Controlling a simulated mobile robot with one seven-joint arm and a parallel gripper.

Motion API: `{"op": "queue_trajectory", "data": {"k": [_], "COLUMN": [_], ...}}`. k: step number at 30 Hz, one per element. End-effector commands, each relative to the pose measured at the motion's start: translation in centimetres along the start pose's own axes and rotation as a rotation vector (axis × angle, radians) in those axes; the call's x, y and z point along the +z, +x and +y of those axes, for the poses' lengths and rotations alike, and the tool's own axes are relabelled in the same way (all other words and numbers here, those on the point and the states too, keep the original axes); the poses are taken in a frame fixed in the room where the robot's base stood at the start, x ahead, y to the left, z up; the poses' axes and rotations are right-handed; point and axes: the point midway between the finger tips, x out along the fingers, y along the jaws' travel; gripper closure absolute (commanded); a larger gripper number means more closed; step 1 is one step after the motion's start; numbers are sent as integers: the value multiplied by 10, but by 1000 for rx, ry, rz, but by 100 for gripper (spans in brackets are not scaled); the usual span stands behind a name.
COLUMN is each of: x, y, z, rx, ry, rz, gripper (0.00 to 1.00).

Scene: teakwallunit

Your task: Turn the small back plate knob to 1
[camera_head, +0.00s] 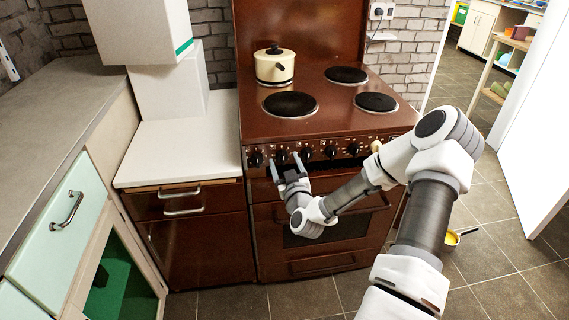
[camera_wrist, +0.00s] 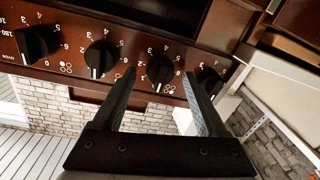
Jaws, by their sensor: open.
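A row of black stove knobs runs along the brown cooker's front panel (camera_head: 318,152). In the wrist view, one black knob (camera_wrist: 160,68) appears between my fingertips, with gaps on both sides. Its white line points down, near the 0 end of its scale, with small circle marks below. I cannot tell whether this is the small back plate's knob or how far the fingers reach around it. My gripper (camera_head: 287,160) is open and empty at the left part of the panel. The small back hotplate (camera_head: 346,75) is a black disc on the hob.
Other knobs flank it: one dark knob (camera_wrist: 101,59) to the left and one (camera_wrist: 208,80) to the right. A cream pot (camera_head: 274,68) stands at the back left of the hob. The oven door handle (camera_head: 335,212) lies below the panel. A white counter (camera_head: 180,150) adjoins on the left.

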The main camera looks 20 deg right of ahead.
Motion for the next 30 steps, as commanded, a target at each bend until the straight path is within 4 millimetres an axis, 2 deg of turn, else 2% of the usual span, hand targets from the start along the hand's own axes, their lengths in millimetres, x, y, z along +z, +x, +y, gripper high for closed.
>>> {"op": "queue_trajectory", "data": {"k": [9, 21, 22, 30], "x": [0, 0, 0, 0], "y": [3, 2, 2, 2], "z": [0, 0, 0, 0], "rx": [0, -1, -1, -1], "ry": [0, 0, 0, 18], "rz": [-1, 0, 0, 1], "gripper": [25, 97, 100, 100]}}
